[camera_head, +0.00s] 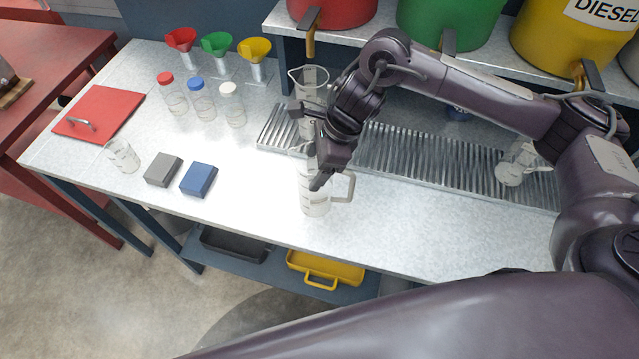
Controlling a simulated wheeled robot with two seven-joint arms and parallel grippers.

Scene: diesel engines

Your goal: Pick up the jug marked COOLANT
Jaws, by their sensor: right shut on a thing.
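A clear jug (314,200) with a handle on its right side stands upright near the front middle of the worktop. Any marking on it is too small to read. My right gripper (318,166) comes down over the jug from above and is shut on it, hiding part of its upper body. I cannot tell if its base touches the worktop. Another clear jug (310,82) stands behind, under the red drum's tap. A third clear jug (513,167) stands on the drip grate at the right, partly hidden by my right arm. My left gripper is not in view.
A metal drip grate (410,160) runs behind the jug, below a shelf with red, green and yellow drums (560,45). To the left are capped bottles (202,100), funnels, a small beaker (122,156), grey and blue blocks (198,180) and a red board (100,112).

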